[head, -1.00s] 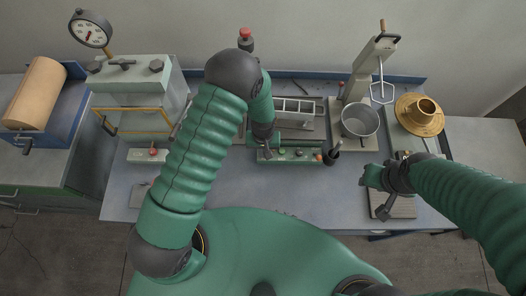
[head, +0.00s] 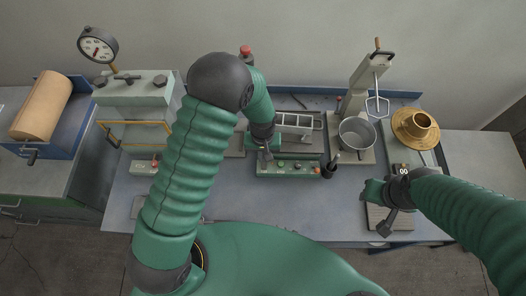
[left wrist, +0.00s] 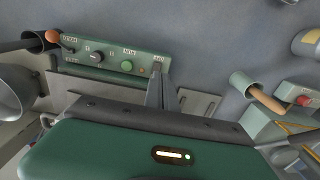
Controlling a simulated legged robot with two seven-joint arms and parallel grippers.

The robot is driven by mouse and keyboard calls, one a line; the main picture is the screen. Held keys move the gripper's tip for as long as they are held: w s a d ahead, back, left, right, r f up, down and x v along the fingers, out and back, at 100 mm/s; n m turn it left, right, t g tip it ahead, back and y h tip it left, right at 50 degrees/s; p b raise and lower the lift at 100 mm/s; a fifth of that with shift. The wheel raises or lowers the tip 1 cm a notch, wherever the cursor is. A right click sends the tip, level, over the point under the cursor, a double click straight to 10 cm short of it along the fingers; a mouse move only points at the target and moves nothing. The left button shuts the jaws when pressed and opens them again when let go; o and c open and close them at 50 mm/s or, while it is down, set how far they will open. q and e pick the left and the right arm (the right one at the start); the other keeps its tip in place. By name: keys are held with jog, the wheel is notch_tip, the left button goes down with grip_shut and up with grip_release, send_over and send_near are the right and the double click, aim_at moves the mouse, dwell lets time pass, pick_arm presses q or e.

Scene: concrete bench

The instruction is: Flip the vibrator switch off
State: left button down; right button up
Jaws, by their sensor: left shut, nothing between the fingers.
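A green control panel (head: 300,168) stands at the middle of the bench. My left gripper (head: 266,160) is shut and empty at the panel's left end in the head view. In the left wrist view its fingers (left wrist: 159,68) overlap the panel's right end, partly covering a label; a switch there is not clearly visible, and contact cannot be told. My right gripper (head: 373,191) hangs over a board at the right; its fingers are unclear.
A metal frame (head: 297,122) sits behind the panel. A black holder (head: 329,171) is close to the panel's right end. A press (head: 135,90) with a gauge stands left.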

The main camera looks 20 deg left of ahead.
pick_arm(q)
jog(key=r, duration=0.5)
jog(key=shift+s+a+r+b, duration=0.1)
jog(key=shift+s+r+b, duration=0.15)
jog(key=shift+s+b, duration=0.15)
jog(key=s+a+r+m+t+b, duration=0.2)
jog(key=s+a+r+m+b, duration=0.1)
jog(key=s+a+b, duration=0.2)
jog(key=s+b, duration=0.2)
jog(key=s, duration=0.2)
jog(key=shift+s+a+t, duration=0.3)
jog(key=shift+a, duration=0.05)
jog(key=shift+s, duration=0.15)
jog(key=shift+a, duration=0.15)
